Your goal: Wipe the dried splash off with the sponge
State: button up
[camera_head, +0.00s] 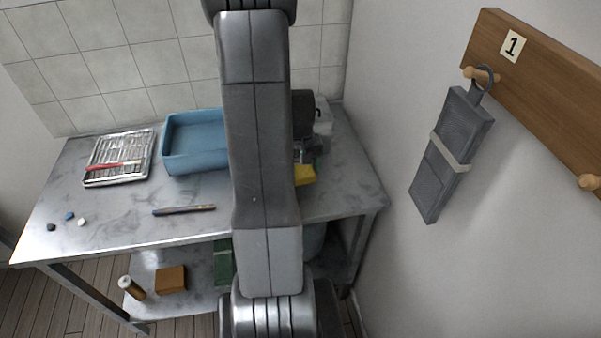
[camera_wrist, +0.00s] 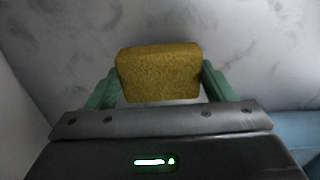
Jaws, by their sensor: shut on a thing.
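A yellow sponge (camera_wrist: 160,74) is held between the two green fingers of my gripper (camera_wrist: 160,88) in the wrist view. In the head view the sponge (camera_head: 304,175) shows as a small yellow patch just right of my arm, over the right part of the metal table (camera_head: 340,190). My arm hides most of my gripper there. The tabletop carries grey smudges and darker patches; I cannot tell which of them is the dried splash. I cannot tell whether the sponge touches the table.
A blue tub (camera_head: 196,158) stands at the back, left of my arm. A rack (camera_head: 103,172) with a red-handled tool is further left. A dark stick (camera_head: 184,210) and several pebbles lie in front. A grey pouch (camera_head: 449,160) hangs from a wooden peg rail (camera_head: 545,75) on the right wall.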

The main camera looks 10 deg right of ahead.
jog(key=shift+w+d+r+p, duration=0.1)
jog(key=shift+r+p, duration=0.4)
jog(key=shift+r, duration=0.45)
jog(key=shift+r+p, duration=1.05)
jog(key=shift+r, duration=0.5)
